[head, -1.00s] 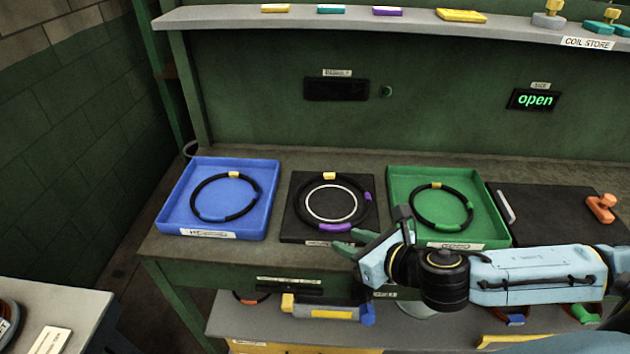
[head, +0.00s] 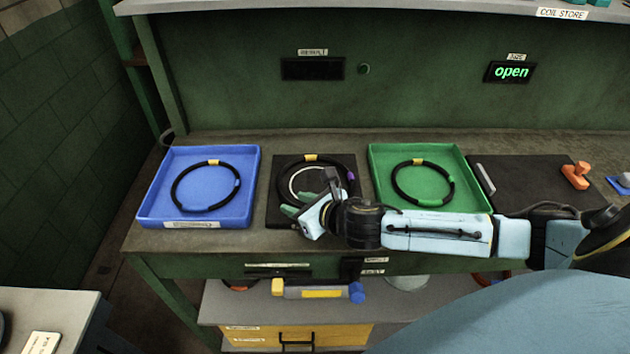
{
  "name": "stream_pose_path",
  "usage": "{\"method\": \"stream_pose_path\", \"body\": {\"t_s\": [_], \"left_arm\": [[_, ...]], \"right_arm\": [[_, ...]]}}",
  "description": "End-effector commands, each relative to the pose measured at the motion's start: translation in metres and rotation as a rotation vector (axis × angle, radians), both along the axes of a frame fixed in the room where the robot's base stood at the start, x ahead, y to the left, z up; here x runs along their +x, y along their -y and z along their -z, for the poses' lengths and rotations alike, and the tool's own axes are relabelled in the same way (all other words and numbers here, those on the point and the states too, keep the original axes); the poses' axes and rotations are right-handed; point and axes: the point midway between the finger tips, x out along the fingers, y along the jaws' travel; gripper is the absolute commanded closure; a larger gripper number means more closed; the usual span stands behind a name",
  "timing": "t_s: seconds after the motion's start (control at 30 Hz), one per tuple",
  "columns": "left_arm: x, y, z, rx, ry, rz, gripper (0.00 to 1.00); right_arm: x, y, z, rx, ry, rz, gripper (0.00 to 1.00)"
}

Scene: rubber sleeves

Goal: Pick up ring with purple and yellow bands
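The black ring with purple and yellow bands (head: 311,157) lies on a dark square plate (head: 284,171) between the two trays. Its yellow band is at the back and a purple band shows at its right; its front is hidden behind my gripper. My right gripper (head: 308,197) is over the front part of this ring, with one green-tipped finger at its front left. I cannot tell whether the fingers are apart or touch the ring. My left gripper is not in view.
A blue tray (head: 148,206) at left and a green tray (head: 378,158) at right each hold a black ring with yellow and other bands. A dark mat with an orange object (head: 575,175) lies further right. A lower shelf (head: 213,303) is below the bench.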

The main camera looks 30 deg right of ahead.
Motion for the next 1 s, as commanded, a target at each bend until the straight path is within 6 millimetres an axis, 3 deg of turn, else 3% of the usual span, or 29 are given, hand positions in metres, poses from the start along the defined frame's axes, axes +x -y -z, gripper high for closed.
{"method": "stream_pose_path", "body": {"t_s": [0.13,0.43,0.73,1.0], "left_arm": [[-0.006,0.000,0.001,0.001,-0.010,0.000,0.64],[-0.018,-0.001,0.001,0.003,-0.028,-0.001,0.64],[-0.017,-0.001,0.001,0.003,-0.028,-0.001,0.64],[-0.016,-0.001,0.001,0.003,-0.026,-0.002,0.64]], "right_arm": [[0.015,-0.004,0.008,0.000,0.000,0.001,0.63],[0.019,-0.005,0.010,0.001,-0.001,0.000,0.63],[0.019,-0.004,0.010,-0.001,-0.001,0.001,1.00],[0.019,-0.004,0.009,0.000,0.000,0.001,1.00]]}}
